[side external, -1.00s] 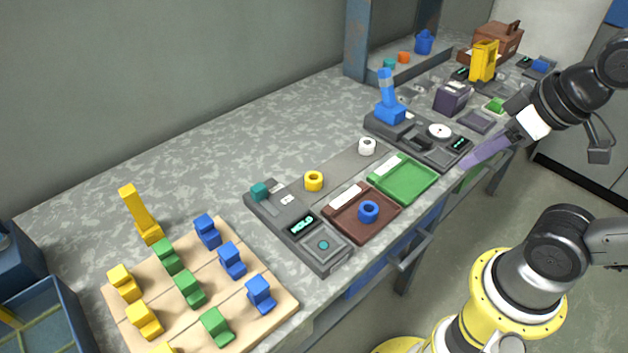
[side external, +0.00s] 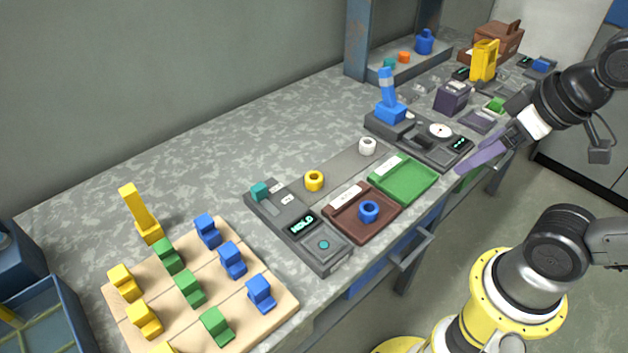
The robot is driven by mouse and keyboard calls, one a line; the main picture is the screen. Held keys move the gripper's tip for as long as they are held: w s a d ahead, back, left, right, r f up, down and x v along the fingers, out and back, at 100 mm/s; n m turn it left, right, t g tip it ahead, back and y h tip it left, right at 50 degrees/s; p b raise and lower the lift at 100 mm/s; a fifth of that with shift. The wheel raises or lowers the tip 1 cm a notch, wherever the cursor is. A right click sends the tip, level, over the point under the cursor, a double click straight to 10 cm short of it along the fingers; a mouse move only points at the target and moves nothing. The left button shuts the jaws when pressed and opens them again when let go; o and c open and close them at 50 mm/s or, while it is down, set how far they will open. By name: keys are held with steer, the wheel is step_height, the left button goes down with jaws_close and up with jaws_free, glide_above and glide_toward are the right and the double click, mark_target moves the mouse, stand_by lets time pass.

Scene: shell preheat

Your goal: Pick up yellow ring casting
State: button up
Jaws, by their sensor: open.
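The yellow ring casting (side external: 314,181) sits on a grey strip in the middle of the bench, just behind the brown tray. Its hole faces up and nothing is around it. My gripper (side external: 470,170) is at the right, over the bench's front edge beyond the green tray. Its long purple fingers point down and left. It is open and holds nothing that I can see. It is well apart from the yellow ring.
A blue ring (side external: 368,211) lies in the brown tray (side external: 345,229), beside a green tray (side external: 420,190). A white ring (side external: 367,146) stands on the same strip. A dark device (side external: 305,232) reading HOLD is left of the yellow ring. A blue-handled press (side external: 390,110) stands behind.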

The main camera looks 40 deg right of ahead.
steer(key=w+r+m, duration=0.4)
steer(key=r+m, duration=0.1)
steer(key=m+g, duration=0.6)
steer(key=m, duration=0.2)
glide_above(314, 175)
steer(key=s, duration=0.1)
steer(key=f, duration=2.4)
steer(key=shift+s+a, duration=0.15)
steer(key=shift+a, duration=0.25)
steer(key=shift+m, duration=0.3)
steer(key=shift+f, duration=3.2)
jaws_close()
